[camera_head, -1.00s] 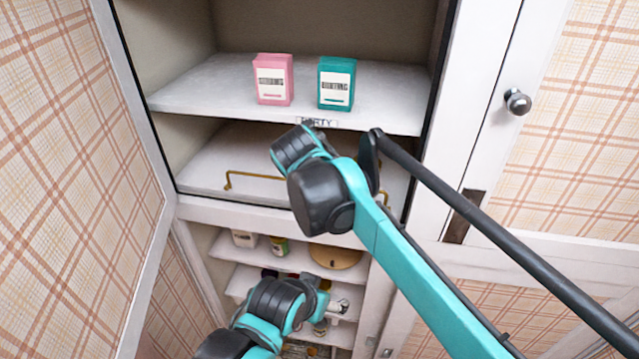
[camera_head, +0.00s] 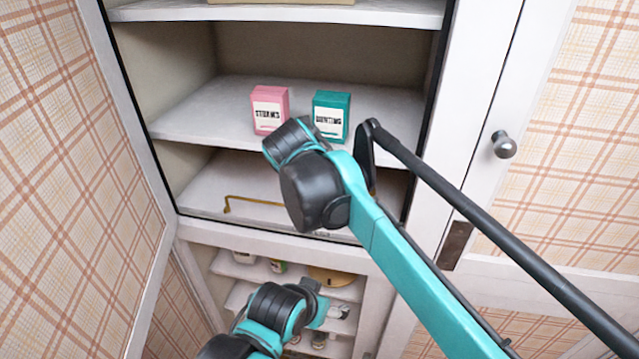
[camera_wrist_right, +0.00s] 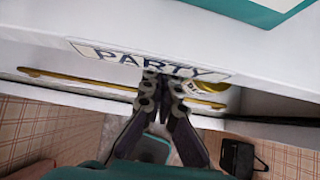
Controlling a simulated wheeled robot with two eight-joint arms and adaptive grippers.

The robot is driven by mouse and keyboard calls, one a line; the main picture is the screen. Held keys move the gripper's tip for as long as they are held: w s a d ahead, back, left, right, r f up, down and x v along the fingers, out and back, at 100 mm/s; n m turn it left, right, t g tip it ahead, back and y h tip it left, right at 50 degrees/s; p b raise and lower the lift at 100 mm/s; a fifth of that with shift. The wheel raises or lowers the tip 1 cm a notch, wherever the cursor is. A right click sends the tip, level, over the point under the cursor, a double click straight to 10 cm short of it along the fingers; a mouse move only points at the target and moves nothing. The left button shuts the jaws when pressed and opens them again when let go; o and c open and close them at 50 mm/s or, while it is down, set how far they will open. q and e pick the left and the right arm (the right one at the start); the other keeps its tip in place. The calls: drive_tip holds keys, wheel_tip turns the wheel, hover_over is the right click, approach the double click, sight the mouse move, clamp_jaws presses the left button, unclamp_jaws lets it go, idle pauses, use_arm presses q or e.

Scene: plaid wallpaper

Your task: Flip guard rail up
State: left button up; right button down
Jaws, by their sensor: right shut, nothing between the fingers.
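The guard rail is a thin brass rod (camera_head: 255,201) with a bent left end, low along the front of the cabinet's lower shelf. My right arm hides its right part in the head view. In the right wrist view the rail (camera_wrist_right: 75,78) runs behind my right gripper (camera_wrist_right: 160,80). That gripper is shut and empty, its tips just under a shelf edge with a PARTY label (camera_wrist_right: 145,60). I cannot tell whether the tips touch the rail. My left arm reaches in low at the lower shelves; its fingers cannot be made out.
A pink box (camera_head: 269,109) and a teal box (camera_head: 331,115) stand on the shelf above. An open plaid door (camera_head: 75,150) is at the left, and a closed door with a knob (camera_head: 504,144) at the right. Small shelves below hold a round wooden item (camera_head: 331,277).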

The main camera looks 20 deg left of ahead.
use_arm(q)
drive_tip(key=shift+w+a+r, duration=0.1)
drive_tip(key=shift+w+r, duration=0.2)
drive_tip(key=shift+r, duration=0.2)
use_arm(e)
drive_tip(key=shift+w+a+r, duration=0.1)
drive_tip(key=shift+a+r, duration=0.1)
drive_tip(key=shift+r, duration=1.05)
use_arm(q)
drive_tip(key=shift+s, duration=0.15)
use_arm(e)
drive_tip(key=shift+d, duration=0.1)
drive_tip(key=shift+f, duration=0.1)
